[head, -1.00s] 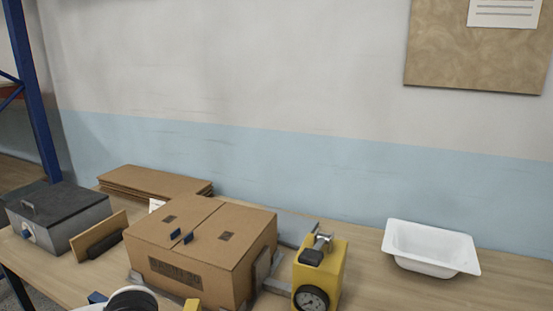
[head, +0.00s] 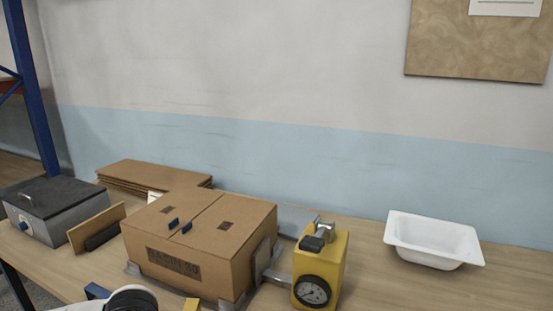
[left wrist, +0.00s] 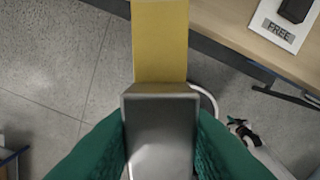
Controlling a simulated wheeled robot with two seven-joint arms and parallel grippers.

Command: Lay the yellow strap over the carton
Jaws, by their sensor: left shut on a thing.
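The carton (head: 195,240) is a closed brown box on the table in the head view, with two small dark blue clips on top and dark print on its front. A small piece of the yellow strap (head: 192,304) shows low in front of it, at the picture's bottom edge. In the left wrist view my left gripper's green fingers (left wrist: 160,140) are shut on a grey metal end piece, from which the yellow strap (left wrist: 160,40) runs up out of frame. The strap's far end is hidden. My right gripper is not clearly in view.
A yellow device with a gauge (head: 320,268) stands right of the carton, with metal plates between. A white tub (head: 432,240) is farther right. A grey lidded box (head: 55,208) and brown boards (head: 155,175) are left and behind. A "FREE" card (left wrist: 282,27) lies on the table.

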